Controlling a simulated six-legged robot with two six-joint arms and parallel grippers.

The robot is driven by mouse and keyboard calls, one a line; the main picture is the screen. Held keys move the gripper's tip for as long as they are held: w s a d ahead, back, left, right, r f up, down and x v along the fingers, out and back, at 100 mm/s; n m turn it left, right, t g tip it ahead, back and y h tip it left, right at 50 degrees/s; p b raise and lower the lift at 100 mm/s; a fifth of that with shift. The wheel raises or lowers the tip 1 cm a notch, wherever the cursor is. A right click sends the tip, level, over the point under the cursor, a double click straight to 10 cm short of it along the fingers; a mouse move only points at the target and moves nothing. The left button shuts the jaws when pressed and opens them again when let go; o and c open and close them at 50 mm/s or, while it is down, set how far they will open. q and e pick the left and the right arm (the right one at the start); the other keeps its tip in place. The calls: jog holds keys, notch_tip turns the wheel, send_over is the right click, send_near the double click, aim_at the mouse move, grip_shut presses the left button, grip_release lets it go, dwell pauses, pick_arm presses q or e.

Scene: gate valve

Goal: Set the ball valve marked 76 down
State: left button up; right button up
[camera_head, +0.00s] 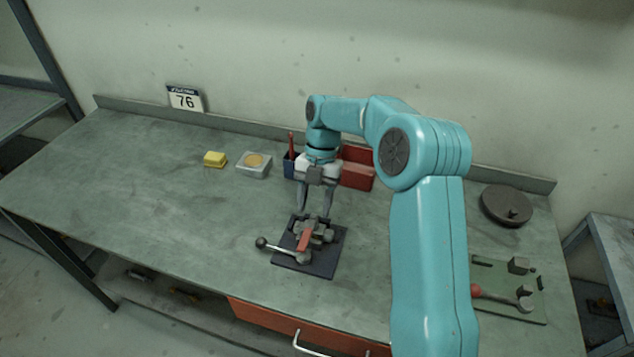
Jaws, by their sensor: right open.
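The ball valve (317,231) is a dark grey metal body with a red part in front. It rests on a dark square mat (322,262) on the workbench, and its lever with a black ball knob (262,242) points left. I cannot tell if the fingertips touch the valve. My left gripper is not in view.
Behind my right gripper are a red box (358,176) and a blue holder (289,164). A yellow block (215,159) and a grey tray (253,165) lie left of them. A green board with a red-handled tool (500,298) and a dark disc (507,205) lie right. The left bench is clear.

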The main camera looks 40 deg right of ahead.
jog(key=v, duration=0.8)
jog(key=shift+r, duration=0.4)
jog(key=shift+d+f, duration=0.1)
jog(key=shift+s, duration=0.15)
